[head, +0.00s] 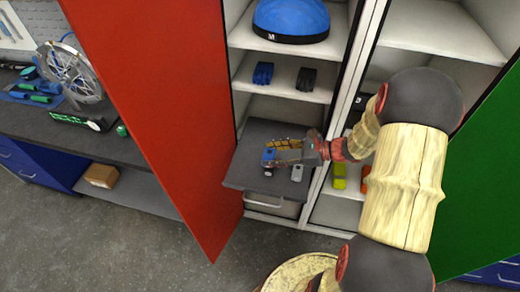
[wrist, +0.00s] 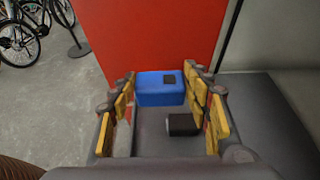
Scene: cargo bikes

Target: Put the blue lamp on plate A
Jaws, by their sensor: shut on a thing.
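The blue lamp (head: 268,156) is a small block with a dark square patch. In the wrist view the blue lamp (wrist: 153,95) sits between the yellow-padded fingertips. My gripper (head: 278,150) is shut on it over the grey pull-out shelf (head: 244,176) of the open cabinet. In the wrist view a black block (wrist: 183,124) lies between the fingers, nearer the palm and apart from the lamp. I cannot tell how high the lamp is. No plate marked A can be made out.
A grey block (head: 297,173) stands on the pull-out shelf. The red door (head: 165,110) stands open at left, and the green door (head: 480,210) at right. Gloves (head: 263,73) lie on the shelf above, with a blue helmet (head: 292,18) higher up. A yellow item (head: 339,177) stands in the right compartment.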

